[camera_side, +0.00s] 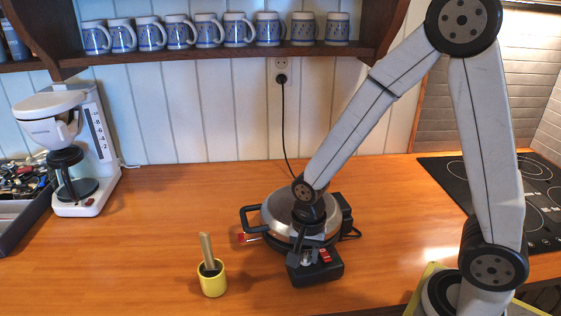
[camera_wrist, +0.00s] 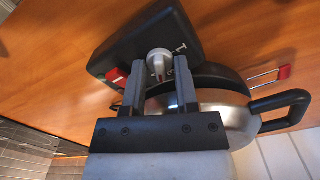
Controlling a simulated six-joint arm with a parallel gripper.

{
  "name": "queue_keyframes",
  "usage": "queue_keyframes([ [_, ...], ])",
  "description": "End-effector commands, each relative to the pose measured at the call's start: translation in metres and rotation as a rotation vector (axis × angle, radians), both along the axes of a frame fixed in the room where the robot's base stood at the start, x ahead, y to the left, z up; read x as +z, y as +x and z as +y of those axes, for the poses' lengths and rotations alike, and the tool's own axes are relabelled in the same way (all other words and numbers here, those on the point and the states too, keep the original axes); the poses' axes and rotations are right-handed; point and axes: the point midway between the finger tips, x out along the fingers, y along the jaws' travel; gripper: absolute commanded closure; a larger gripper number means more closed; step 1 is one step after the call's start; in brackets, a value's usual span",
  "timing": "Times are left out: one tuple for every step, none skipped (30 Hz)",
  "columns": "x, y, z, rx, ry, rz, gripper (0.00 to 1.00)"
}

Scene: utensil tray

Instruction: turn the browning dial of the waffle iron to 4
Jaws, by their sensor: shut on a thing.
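The waffle iron (camera_side: 280,212) stands on the wooden counter, with a round steel lid and a black control box (camera_side: 318,273) at its front. It also shows in the wrist view (camera_wrist: 222,112). The browning dial (camera_wrist: 158,57) is a light grey knob on the control box, with white marks beside it. The dial's setting cannot be read. My gripper (camera_wrist: 160,70) points down at the control box, its two fingers on either side of the dial and shut on it. In the side view my gripper (camera_side: 305,254) hides most of the dial.
A red switch (camera_side: 325,255) sits beside the dial. A red-tipped part (camera_side: 241,238) sticks out left, near the black handle (camera_side: 250,218). A yellow cup (camera_side: 212,283) holding a wooden-handled tool stands front left. A coffee maker (camera_side: 92,190) is far left. Mugs (camera_side: 208,32) line the shelf above.

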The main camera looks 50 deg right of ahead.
Motion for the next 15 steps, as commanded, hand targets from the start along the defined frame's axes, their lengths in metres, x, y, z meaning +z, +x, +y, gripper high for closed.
queue_keyframes([
  [0.0004,0.0004,0.0002,-0.04,0.0,-0.001,1.0],
  [0.0004,0.0004,0.0002,-0.065,0.0,-0.001,1.0],
  [0.0004,0.0004,0.0002,-0.097,0.0,-0.001,1.0],
  [0.0004,0.0004,0.0002,-0.12,0.0,-0.001,1.0],
  [0.0004,0.0004,0.0002,-0.142,0.0,-0.001,1.0],
  [0.0004,0.0004,0.0002,-0.17,0.0,-0.001,1.0],
  [0.0004,0.0004,0.0002,-0.188,0.0,-0.001,1.0],
  [0.0004,0.0005,0.0003,-0.206,0.001,-0.002,1.0],
  [0.0004,0.0005,0.0003,-0.228,0.001,-0.002,1.0],
  [0.0004,0.0005,0.0003,-0.241,0.001,-0.002,1.0],
  [0.0004,0.0005,0.0003,-0.255,0.001,-0.002,1.0],
  [0.0004,0.0005,0.0003,-0.27,0.001,-0.002,1.0],
  [0.0004,0.0005,0.0003,-0.28,0.001,-0.002,1.0],
  [0.0004,0.0005,0.0003,-0.289,0.001,-0.002,1.0],
  [0.0004,0.0005,0.0003,-0.298,0.001,-0.002,1.0],
])
